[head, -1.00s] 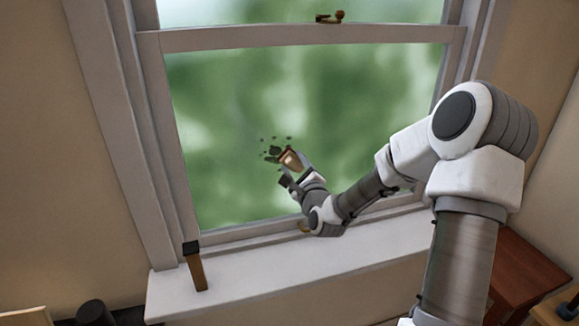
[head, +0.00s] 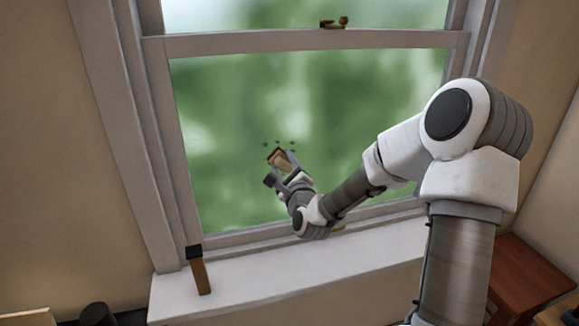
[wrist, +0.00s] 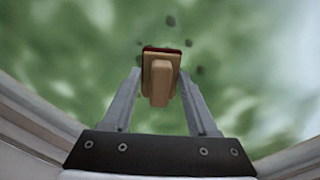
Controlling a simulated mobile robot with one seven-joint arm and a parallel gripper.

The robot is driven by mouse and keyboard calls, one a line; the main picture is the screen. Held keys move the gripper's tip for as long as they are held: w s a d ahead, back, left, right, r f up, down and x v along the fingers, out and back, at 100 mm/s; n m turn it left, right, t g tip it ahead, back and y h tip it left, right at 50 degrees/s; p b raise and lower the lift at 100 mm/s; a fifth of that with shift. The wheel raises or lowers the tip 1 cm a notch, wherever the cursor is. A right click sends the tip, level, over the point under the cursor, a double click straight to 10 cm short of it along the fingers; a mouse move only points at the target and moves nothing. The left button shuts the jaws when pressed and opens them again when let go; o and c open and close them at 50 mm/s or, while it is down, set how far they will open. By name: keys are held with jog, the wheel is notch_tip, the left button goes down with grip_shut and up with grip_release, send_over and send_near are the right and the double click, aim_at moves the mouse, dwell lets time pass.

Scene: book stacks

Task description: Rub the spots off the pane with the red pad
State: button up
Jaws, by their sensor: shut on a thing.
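The window pane (head: 350,110) fills the middle of the head view, with blurred green beyond it. A small cluster of dark spots (head: 278,142) is on the pane, just above the pad. My gripper (head: 280,170) is shut on the pad (head: 279,159), which has a tan handle block and a thin red face turned to the glass. In the wrist view the handle (wrist: 160,82) sits between the fingers. Whether the red face touches the glass I cannot tell.
A white sill (head: 270,281) runs below the pane. A wooden-handled tool with a dark head (head: 199,275) stands at its left end. A brass latch (head: 333,22) is on the upper rail. A reddish wooden table (head: 520,275) is at the lower right.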

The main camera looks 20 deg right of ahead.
aim_at(294, 150)
jog(key=shift+a+b, duration=0.55)
jog(key=shift+a, duration=1.65)
jog(key=shift+r+p, duration=0.65)
jog(key=shift+r, duration=0.3)
jog(key=shift+d, duration=4.2)
jog(key=shift+s, duration=0.1)
jog(key=shift+s+p, duration=0.65)
jog(key=shift+s, duration=2.3)
jog(key=shift+s, duration=0.1)
